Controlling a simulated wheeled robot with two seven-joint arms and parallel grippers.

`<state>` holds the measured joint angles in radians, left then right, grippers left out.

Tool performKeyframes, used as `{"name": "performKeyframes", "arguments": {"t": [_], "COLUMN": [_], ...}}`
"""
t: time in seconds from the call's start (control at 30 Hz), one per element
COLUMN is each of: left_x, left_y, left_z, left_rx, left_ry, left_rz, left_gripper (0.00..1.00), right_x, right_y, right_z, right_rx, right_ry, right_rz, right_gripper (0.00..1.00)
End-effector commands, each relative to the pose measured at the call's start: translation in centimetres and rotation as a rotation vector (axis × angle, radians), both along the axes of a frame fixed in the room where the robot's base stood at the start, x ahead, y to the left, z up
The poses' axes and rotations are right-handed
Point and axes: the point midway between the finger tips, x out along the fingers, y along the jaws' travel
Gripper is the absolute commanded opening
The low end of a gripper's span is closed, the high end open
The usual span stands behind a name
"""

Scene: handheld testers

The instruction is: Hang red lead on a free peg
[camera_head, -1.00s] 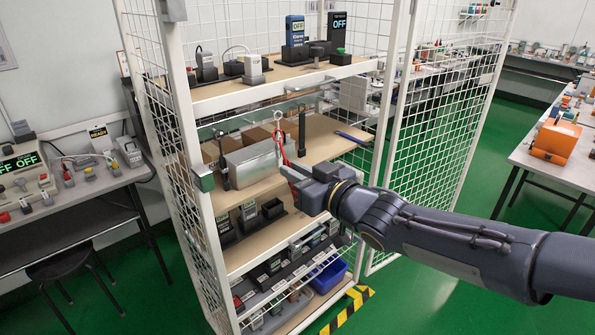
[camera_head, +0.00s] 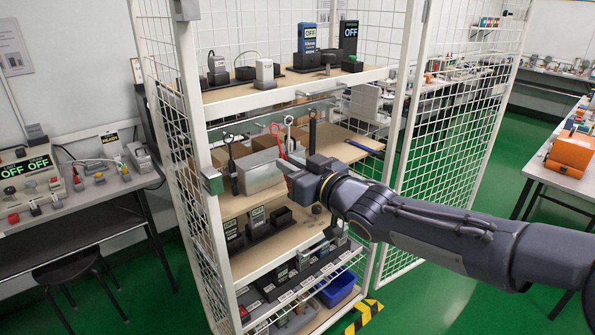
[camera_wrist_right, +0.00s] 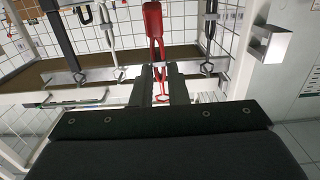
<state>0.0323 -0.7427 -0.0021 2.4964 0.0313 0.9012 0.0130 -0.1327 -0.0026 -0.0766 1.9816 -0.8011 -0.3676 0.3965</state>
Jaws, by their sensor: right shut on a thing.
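The red lead (camera_head: 276,134) shows above the silver rack (camera_head: 260,173) on the cage's middle shelf. My right gripper (camera_head: 285,167) is shut on it at the rack's right end. In the right wrist view the red lead (camera_wrist_right: 154,22) runs down between the gripper fingers (camera_wrist_right: 160,88), with a thin red loop below. Silver pegs in that view carry a black lead (camera_wrist_right: 60,38), a white lead (camera_wrist_right: 106,30) and another dark lead (camera_wrist_right: 210,30) on either side of the red one. I cannot tell whether the red lead touches a peg. My left gripper is not in view.
The cage's white front post (camera_head: 205,160) stands left of the rack. An upper shelf (camera_head: 290,88) with testers is above it. A lower shelf (camera_head: 262,248) is below. The open mesh door (camera_head: 455,130) is at the right, behind my right arm.

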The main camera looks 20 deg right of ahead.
Motion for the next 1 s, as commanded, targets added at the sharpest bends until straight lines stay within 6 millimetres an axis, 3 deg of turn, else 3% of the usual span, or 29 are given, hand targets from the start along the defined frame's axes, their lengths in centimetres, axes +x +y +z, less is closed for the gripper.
{"name": "performKeyframes", "arguments": {"t": [0.6,1.0], "left_x": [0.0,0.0], "left_y": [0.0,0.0], "left_z": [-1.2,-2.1], "left_rx": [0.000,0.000], "left_ry": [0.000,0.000], "left_rz": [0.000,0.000], "left_gripper": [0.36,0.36], "right_x": [3.5,4.7], "right_y": [1.3,1.7], "right_z": [-0.4,-1.2], "right_rx": [0.000,0.001], "right_ry": [0.001,0.000], "right_rz": [0.001,-0.001], "right_gripper": [0.00,0.00]}}
